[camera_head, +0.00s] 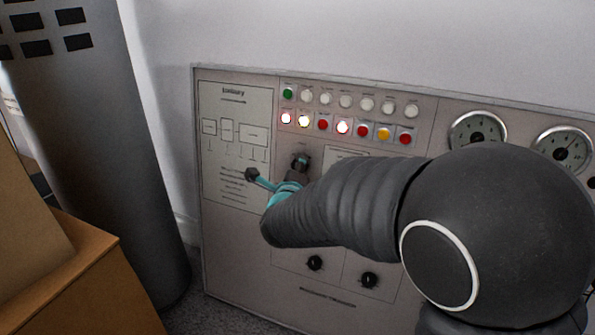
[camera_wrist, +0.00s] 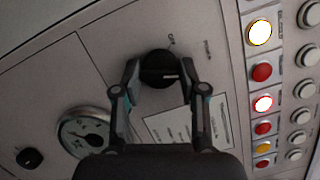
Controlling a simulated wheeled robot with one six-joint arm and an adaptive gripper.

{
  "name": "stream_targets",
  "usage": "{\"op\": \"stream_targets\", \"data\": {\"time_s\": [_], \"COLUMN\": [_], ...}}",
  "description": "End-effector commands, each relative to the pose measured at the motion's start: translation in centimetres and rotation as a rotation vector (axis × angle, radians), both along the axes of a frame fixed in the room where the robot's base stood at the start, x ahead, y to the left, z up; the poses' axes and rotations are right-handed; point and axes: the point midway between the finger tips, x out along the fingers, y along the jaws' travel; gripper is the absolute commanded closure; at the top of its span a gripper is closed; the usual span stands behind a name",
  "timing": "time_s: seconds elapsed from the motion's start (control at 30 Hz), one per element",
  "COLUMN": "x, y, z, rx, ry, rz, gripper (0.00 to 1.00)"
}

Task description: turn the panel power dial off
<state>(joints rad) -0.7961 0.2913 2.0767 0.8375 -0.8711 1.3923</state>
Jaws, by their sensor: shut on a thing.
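The black round dial (camera_wrist: 160,64) with a pale pointer line is on the grey panel in the wrist view, between the two fingers of my gripper (camera_wrist: 159,78). The fingers are shut on it from both sides. The pointer line runs roughly sideways, to the right.
The control panel (camera_head: 240,250) has rows of buttons and lamps, some lit red and yellow. Two gauges (camera_head: 478,130) are at right. Two more black knobs (camera_head: 315,263) sit lower. A grey cylinder (camera_head: 110,150) and a brown box (camera_head: 85,275) stand left of the panel.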

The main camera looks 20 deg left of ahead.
Motion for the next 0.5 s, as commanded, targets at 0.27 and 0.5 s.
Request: {"op": "stream_targets", "data": {"time_s": [0.27, 0.5], "x": [0.08, 0.1], "y": [-0.05, -0.03], "z": [0.56, 0.87], "rx": [-0.255, -0.479], "ry": [0.021, 0.039], "rz": [0.051, 0.097], "gripper": [0.93, 0.93]}}
